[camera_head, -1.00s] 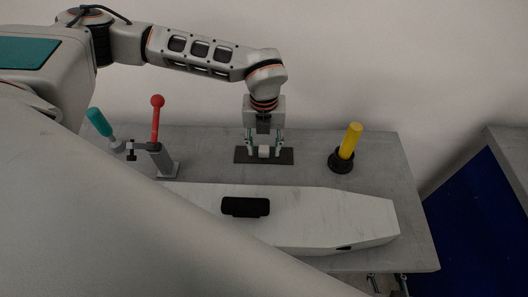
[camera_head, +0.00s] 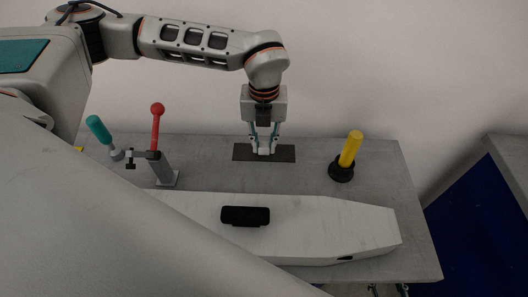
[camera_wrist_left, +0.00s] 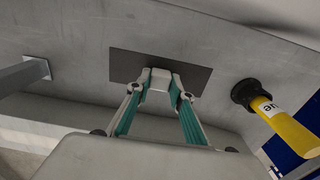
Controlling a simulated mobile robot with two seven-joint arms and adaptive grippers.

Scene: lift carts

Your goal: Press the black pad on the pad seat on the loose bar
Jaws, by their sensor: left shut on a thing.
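The loose bar (camera_head: 320,225) is a long pale piece with a tapered right end, lying along the front of the table. The black pad (camera_head: 245,213) appears to be the dark rounded block on its top; I cannot tell pad from seat or how firmly it sits. My left gripper (camera_head: 264,152) is behind the bar, over a dark flat mat (camera_head: 285,153), apart from the pad. It is shut on a small pale block, which shows between the fingertips in the left wrist view (camera_wrist_left: 160,78).
A yellow cylinder (camera_head: 350,149) stands in a black round base to the right of the mat. A red-knobbed lever on a grey post (camera_head: 161,168) and a teal-handled tool (camera_head: 99,130) stand at the left. A blue surface (camera_head: 480,220) lies beyond the table's right edge.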

